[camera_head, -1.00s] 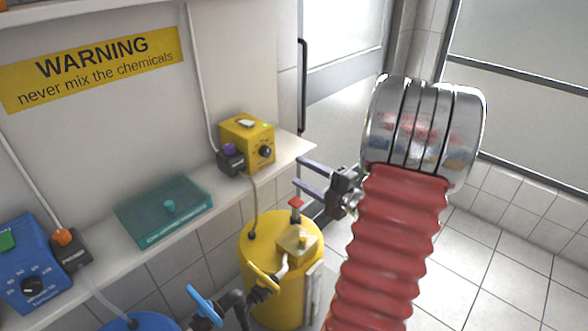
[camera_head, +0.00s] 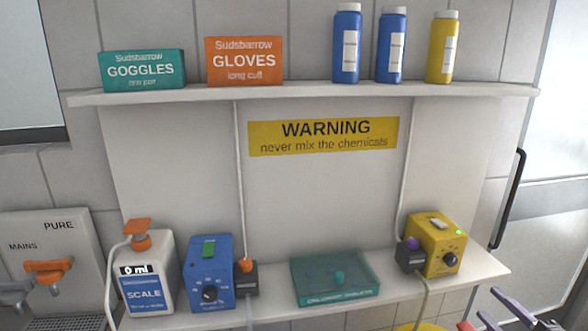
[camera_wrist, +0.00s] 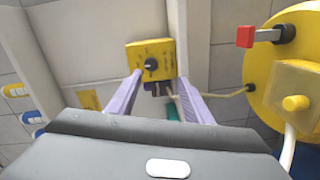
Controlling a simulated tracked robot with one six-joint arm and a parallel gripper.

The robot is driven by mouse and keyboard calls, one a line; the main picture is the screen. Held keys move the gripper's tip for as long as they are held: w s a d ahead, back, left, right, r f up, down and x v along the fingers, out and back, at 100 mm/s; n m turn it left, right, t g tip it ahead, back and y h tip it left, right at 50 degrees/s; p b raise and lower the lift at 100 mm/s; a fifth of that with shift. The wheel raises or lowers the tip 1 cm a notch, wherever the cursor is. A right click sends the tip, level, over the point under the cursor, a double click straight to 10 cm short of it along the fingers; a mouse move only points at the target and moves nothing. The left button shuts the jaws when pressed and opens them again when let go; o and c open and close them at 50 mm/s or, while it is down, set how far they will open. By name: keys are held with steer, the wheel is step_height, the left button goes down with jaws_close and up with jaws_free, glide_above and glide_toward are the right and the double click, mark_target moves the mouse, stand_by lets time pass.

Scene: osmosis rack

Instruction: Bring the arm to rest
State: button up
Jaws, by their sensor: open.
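My gripper (camera_head: 486,302) shows at the lower right corner of the head view, below and to the right of the yellow pump box (camera_head: 436,243). Only its purple fingers and part of its body are in that view. In the wrist view, the two purple fingers of my gripper (camera_wrist: 158,88) stand apart with nothing held between them. The yellow pump box (camera_wrist: 150,60) shows beyond the fingertips there. Most of my arm is outside the head view.
The shelf holds a scale bottle (camera_head: 148,275), a blue pump box (camera_head: 209,270) and a teal tablet case (camera_head: 335,277). A yellow drum (camera_wrist: 262,85) with a red-handled valve (camera_wrist: 245,36) is at right in the wrist view. Bottles and boxes stand on the upper shelf (camera_head: 300,94).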

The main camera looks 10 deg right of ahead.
steer(key=s+d+f+m+g+h, duration=0.75)
steer(key=d+f+m+g, duration=0.2)
steer(key=m, duration=0.25)
steer(key=s+a+r+m+y, duration=0.1)
steer(key=a+r, duration=0.4)
steer(key=a, duration=1)
steer(key=a+r+m+g+y, duration=0.1)
steer(key=a+r+y, duration=0.3)
steer(key=a, duration=1.2)
steer(key=s+a+r+m+g+y, duration=0.1)
steer(key=a+r, duration=0.6)
steer(key=a, duration=0.9)
steer(key=shift+s+a+r+y, duration=0.2)
steer(key=shift+s+y, duration=0.15)
steer(key=shift+y, duration=0.4)
